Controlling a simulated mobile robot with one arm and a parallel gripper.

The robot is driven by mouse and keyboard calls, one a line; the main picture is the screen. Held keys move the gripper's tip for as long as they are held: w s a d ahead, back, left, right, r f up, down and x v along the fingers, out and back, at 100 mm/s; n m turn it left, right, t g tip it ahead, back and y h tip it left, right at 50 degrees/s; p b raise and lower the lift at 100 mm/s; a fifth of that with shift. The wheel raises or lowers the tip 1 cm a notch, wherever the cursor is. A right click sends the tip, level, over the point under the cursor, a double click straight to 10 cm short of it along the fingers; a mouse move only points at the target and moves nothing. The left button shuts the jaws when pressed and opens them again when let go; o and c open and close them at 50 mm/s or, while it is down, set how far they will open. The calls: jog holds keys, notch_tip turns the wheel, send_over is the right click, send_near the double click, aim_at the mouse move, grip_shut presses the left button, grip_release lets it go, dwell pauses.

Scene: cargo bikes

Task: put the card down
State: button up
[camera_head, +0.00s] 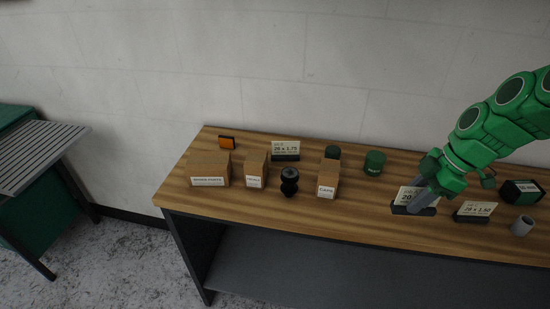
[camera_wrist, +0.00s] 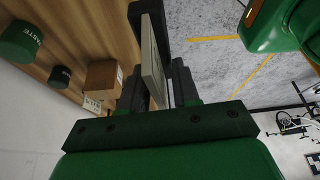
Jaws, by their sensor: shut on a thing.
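The card (camera_head: 404,196) is a white label reading "20" in part, in a dark base, at the right of the bench in the head view. My gripper (camera_head: 423,196) is shut on it and hides part of its face. In the wrist view the card (camera_wrist: 153,62) stands edge-on between the two dark fingers of my gripper (camera_wrist: 158,85), with its black base (camera_wrist: 144,10) beyond them. The card is upright, at or just above the wooden bench top (camera_head: 375,222); I cannot tell if the base touches it.
A second card (camera_head: 476,209) stands close right of the held one. A green-black box (camera_head: 521,192) and grey cylinder (camera_head: 522,226) are further right. A green tin (camera_head: 374,162), cardboard box (camera_head: 328,179), black spool (camera_head: 289,182) and another card (camera_head: 286,149) are left. Bare wood lies between box and held card.

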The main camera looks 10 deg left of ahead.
jog(key=shift+w+a, duration=0.1)
jog(key=w+a+r, duration=0.2)
jog(key=w+a, duration=0.2)
jog(key=a, duration=0.7)
jog(key=w+a+r, duration=0.1)
jog(key=w+a, duration=0.3)
jog(key=a, duration=0.7)
jog(key=s+a+r+m, duration=0.1)
jog(key=s+a+r, duration=0.1)
jog(key=a, duration=1.1)
jog(key=s+a+r, duration=0.2)
jog(key=s+a, duration=0.1)
jog(key=a, duration=0.9)
jog(key=w+a+f, duration=0.2)
jog(key=w, duration=0.1)
jog(key=w+a+f, duration=0.6)
jog(key=shift+w+a, duration=0.15)
jog(key=shift+w, duration=0.25)
jog(key=shift+w+a+f, duration=0.3)
jog(key=shift+w+f, duration=0.05)
jog(key=shift+f, duration=0.3)
